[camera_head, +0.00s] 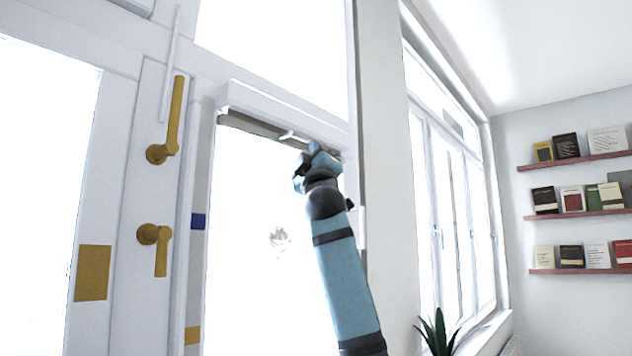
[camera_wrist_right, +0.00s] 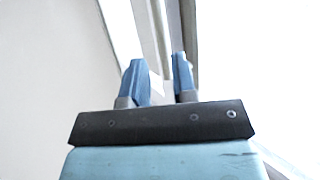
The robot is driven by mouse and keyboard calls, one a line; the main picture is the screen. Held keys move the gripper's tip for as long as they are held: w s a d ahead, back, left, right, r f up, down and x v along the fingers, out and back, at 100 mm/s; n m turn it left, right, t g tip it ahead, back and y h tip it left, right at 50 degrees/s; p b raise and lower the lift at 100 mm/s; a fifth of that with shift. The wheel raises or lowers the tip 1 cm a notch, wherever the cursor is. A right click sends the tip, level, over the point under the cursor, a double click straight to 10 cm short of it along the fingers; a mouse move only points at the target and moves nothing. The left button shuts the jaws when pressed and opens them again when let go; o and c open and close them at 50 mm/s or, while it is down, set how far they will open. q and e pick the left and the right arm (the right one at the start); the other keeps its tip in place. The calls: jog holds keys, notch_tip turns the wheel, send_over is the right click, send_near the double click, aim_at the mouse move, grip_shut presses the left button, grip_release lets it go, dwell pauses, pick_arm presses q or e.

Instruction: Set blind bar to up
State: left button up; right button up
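The blind bar (camera_head: 262,129) is a thin grey strip with a small pale tab (camera_head: 293,137), high in the window under its white top casing (camera_head: 285,108). My right gripper (camera_head: 305,158) is raised to the bar's right part, just below the casing. In the right wrist view its two blue fingers (camera_wrist_right: 158,75) stand apart. A pale strip runs down behind the gap between them; I cannot tell whether they touch it. The gripper hides part of the bar's right end. My left gripper is in neither view.
A white door with gold handles (camera_head: 165,130) and a thin white rod (camera_head: 171,65) is at the left. A wall post (camera_head: 382,150) stands right of my arm. A plant (camera_head: 437,332) and book shelves (camera_head: 575,163) are farther right.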

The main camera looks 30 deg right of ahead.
jog(key=b+v, duration=0.1)
jog(key=v, duration=0.5)
jog(key=shift+s+f+b, duration=0.2)
jog(key=shift+b, duration=0.2)
jog(key=shift+a, duration=0.1)
